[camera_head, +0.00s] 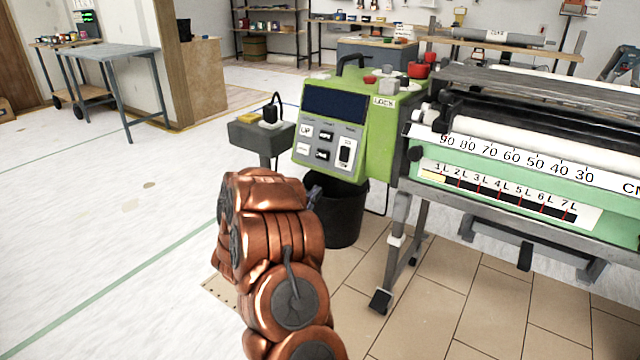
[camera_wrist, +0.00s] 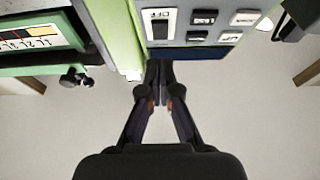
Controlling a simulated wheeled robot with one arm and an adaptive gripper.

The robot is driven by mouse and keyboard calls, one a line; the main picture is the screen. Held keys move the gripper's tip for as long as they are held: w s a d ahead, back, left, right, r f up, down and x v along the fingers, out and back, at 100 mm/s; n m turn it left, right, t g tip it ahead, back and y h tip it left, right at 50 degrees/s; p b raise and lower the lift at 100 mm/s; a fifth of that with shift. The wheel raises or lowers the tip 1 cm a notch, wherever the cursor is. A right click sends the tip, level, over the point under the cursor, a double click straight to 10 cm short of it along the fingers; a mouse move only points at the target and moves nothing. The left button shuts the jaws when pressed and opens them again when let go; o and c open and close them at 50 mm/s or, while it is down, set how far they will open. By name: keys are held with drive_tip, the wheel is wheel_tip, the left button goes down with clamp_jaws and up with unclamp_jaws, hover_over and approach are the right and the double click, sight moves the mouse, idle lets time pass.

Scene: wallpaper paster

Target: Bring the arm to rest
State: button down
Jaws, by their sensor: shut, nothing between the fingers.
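My copper-coloured arm (camera_head: 275,250) rises from the bottom of the head view, in front of the green control box. My gripper (camera_wrist: 160,75) shows in the wrist view with its dark fingers together and nothing between them. In the wrist view the fingertips lie just below the control panel (camera_wrist: 195,25), which appears upside down. I cannot tell whether they touch it. The green control box (camera_head: 376,125) stands at the left end of the wallpaper paster (camera_head: 540,170).
A black bucket (camera_head: 343,212) stands under the control box, close to my arm. A small grey stand (camera_head: 255,137) with a black plug is left of the box. A table (camera_head: 108,53) stands at the back left. The floor on the left is clear.

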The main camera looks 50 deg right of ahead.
drive_tip(key=shift+a+f, duration=0.2)
drive_tip(key=shift+a, duration=0.05)
idle(0.5)
